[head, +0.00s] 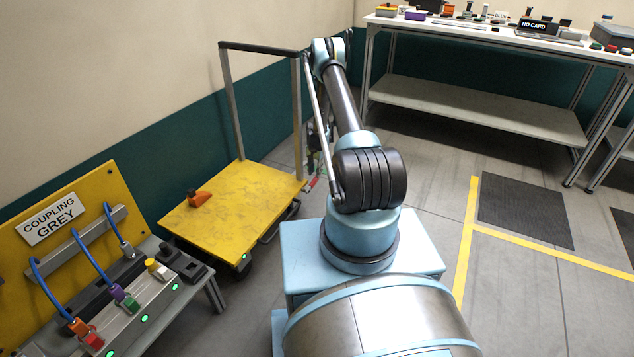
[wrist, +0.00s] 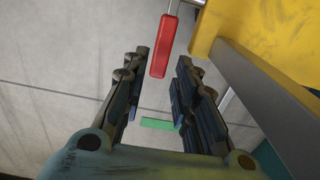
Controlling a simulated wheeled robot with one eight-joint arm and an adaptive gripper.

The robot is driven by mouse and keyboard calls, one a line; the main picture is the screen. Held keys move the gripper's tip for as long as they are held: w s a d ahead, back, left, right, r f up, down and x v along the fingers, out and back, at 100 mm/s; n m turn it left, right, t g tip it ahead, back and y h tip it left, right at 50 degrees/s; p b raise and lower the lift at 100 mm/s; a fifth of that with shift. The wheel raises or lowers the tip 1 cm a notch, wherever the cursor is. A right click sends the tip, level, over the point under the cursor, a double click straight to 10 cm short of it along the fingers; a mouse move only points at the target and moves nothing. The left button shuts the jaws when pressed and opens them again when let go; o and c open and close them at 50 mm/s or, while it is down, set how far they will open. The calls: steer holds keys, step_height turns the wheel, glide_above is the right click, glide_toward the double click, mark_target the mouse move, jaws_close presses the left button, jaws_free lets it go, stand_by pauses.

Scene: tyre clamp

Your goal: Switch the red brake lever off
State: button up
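The red brake lever (wrist: 165,45) shows in the wrist view as a red grip on a thin metal rod beside the yellow cart deck (wrist: 265,40). In the head view a small red piece of it (head: 312,183) shows at the right edge of the yellow cart (head: 240,195). My gripper (wrist: 162,60) is open, with the red grip lying between or just beyond its fingertips; I see no contact. A green bar (wrist: 159,124) shows between the fingers, farther down. In the head view my gripper is mostly hidden behind the arm and cart handle.
The cart's upright handle frame (head: 232,100) stands close to my arm. An orange block (head: 199,198) sits on the deck. A coupling panel (head: 70,225) is at left. A workbench (head: 480,105) stands at back right. The floor right of my base is clear.

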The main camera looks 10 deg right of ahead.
mark_target(315, 178)
steer(key=shift+f, duration=3)
steer(key=shift+c, duration=0.6)
